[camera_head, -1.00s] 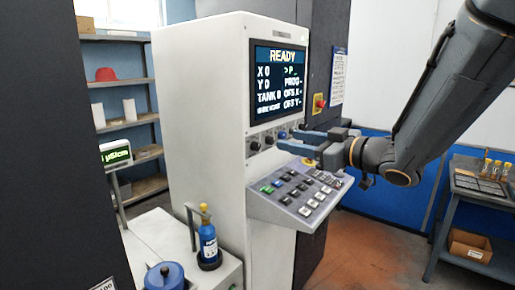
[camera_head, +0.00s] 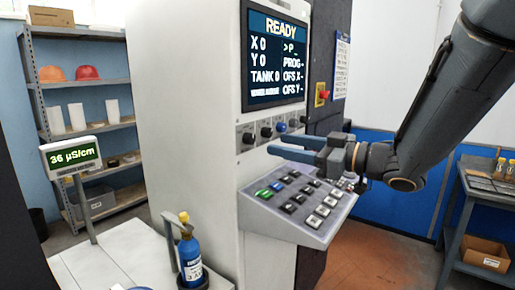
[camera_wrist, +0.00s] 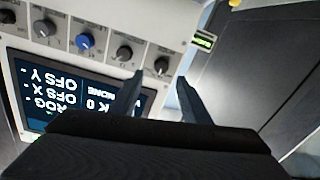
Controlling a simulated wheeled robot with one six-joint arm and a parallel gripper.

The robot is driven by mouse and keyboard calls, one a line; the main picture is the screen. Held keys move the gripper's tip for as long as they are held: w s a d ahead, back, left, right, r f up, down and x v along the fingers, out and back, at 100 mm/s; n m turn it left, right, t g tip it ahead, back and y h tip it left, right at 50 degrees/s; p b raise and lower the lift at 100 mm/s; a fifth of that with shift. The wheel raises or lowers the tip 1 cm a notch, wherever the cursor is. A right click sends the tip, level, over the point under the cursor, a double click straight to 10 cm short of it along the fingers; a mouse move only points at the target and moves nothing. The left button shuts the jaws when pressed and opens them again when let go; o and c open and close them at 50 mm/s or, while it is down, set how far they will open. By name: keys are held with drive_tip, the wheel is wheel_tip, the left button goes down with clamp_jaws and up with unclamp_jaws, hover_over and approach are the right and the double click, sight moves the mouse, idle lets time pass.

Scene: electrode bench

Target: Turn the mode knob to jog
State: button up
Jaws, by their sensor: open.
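In the wrist view the row appears upside down, with the blue knob (camera_wrist: 85,42) in the middle and a black knob (camera_wrist: 162,66) at the right end. Labels are too small to read, so I cannot tell which is the mode knob. My gripper (camera_head: 274,146) is open and empty in front of the row. In the wrist view its fingertips (camera_wrist: 158,82) point toward the right-end black knob, apparently apart from it.
The screen (camera_head: 277,55) reads READY. A sloped keypad (camera_head: 300,205) juts out below my gripper. A red button (camera_head: 323,95) is on the right side. A blue bottle (camera_head: 190,255) and a meter (camera_head: 72,155) stand at the left.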

sight(253, 139)
drive_tip(key=p+x, duration=0.1)
drive_tip(key=x, duration=0.7)
drive_tip(key=shift+s+a+f+p, duration=0.1)
drive_tip(key=shift+p, duration=0.3)
drive_tip(key=c, duration=1)
drive_tip(key=shift+c, duration=0.2)
drive_tip(key=shift+n+b, duration=0.35)
drive_tip(key=shift+n, duration=0.05)
drive_tip(key=n+b, duration=0.3)
drive_tip(key=shift+n, duration=0.4)
drive_tip(key=shift+n+h+b, duration=0.3)
drive_tip(key=shift+n+b, duration=1.35)
drive_tip(key=shift+n, duration=0.45)
